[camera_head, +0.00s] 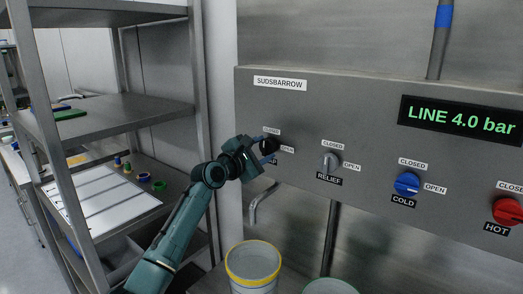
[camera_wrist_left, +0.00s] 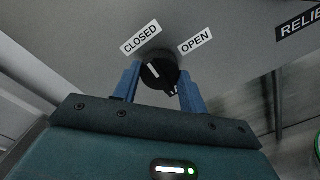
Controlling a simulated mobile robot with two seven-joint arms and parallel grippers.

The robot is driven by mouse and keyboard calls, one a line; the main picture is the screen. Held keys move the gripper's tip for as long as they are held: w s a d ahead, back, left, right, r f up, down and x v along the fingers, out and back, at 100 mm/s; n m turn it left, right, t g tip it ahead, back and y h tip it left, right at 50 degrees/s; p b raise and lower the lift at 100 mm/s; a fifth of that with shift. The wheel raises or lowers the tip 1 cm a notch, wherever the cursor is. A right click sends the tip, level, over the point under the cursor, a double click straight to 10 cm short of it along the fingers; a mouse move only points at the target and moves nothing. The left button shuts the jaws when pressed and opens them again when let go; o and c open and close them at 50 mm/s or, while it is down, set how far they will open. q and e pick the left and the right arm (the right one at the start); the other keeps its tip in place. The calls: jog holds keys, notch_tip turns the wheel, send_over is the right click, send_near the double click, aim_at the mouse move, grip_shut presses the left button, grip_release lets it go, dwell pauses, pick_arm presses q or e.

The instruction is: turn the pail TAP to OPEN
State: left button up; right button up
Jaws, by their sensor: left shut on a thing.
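The tap knob is black (camera_head: 269,145) and sits at the left end of the grey panel, partly covered by my gripper. In the left wrist view the knob (camera_wrist_left: 159,74) lies between my two blue fingers, and its white mark points up-left, towards the CLOSED label (camera_wrist_left: 141,37). The OPEN label (camera_wrist_left: 195,41) is to the right of it. My left gripper (camera_head: 264,156) is shut on the knob; it also shows in the left wrist view (camera_wrist_left: 159,82). The label under the knob is mostly hidden. My right gripper is not in view.
On the same panel are a grey RELIEF knob (camera_head: 331,161), a blue COLD knob (camera_head: 406,184) and a red HOT knob (camera_head: 507,211). A display (camera_head: 461,120) reads LINE 4.0 bar. A yellow-rimmed pail (camera_head: 253,277) stands below a bent spout (camera_head: 262,199). Metal shelving (camera_head: 115,110) stands left.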

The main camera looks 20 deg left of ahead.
pick_arm(q)
jog(key=m, duration=0.8)
jog(key=shift+m, duration=0.3)
jog(key=m+b, duration=0.1)
jog(key=m, duration=0.2)
jog(key=shift+f, duration=0.1)
jog(key=shift+m+b, duration=0.4)
jog(key=shift+m, duration=0.7)
jog(key=m, duration=0.2)
jog(key=shift+m+b, duration=0.3)
jog(key=shift+m, duration=0.5)
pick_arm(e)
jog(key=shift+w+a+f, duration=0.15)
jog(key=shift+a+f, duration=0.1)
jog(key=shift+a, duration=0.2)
